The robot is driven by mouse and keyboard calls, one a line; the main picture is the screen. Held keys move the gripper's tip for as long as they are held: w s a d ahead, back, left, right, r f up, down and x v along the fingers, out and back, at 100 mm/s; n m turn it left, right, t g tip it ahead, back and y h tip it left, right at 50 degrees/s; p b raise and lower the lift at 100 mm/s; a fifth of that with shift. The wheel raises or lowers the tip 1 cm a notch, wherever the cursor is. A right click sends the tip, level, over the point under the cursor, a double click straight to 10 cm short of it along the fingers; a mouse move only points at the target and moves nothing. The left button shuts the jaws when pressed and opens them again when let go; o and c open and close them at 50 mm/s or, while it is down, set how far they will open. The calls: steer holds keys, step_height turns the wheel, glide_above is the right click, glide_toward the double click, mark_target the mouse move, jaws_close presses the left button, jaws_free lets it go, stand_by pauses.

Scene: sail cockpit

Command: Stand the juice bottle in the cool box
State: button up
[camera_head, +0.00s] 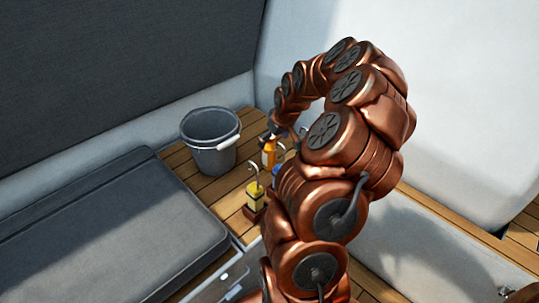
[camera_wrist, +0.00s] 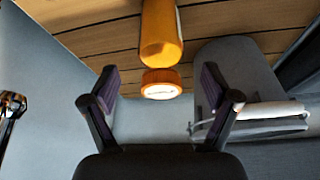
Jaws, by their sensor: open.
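The orange juice bottle (camera_head: 268,154) stands on the wooden slats, partly hidden by my arm. In the wrist view its orange body (camera_wrist: 161,35) and orange cap (camera_wrist: 160,78) show between and beyond the fingers. My gripper (camera_wrist: 160,72) is open, with one finger on each side of the cap and gaps on both sides. In the head view my gripper (camera_head: 273,128) is just above the bottle, small and partly hidden. I cannot clearly identify the cool box; a pale grey box-like thing (camera_head: 233,280) shows at the bottom edge, partly cut off.
A grey bucket (camera_head: 210,145) with a white handle stands left of the bottle, and shows at right in the wrist view (camera_wrist: 238,68). A yellow drink (camera_head: 256,194) with a straw and a blue item (camera_head: 277,170) are close in front. A grey cushion (camera_head: 110,235) lies left.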

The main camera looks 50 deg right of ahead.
mark_target(269, 148)
steer(key=shift+x, duration=3.3)
steer(key=shift+s, duration=0.2)
steer(key=shift+c, duration=0.2)
steer(key=c, duration=1.6)
steer(key=shift+r, duration=0.1)
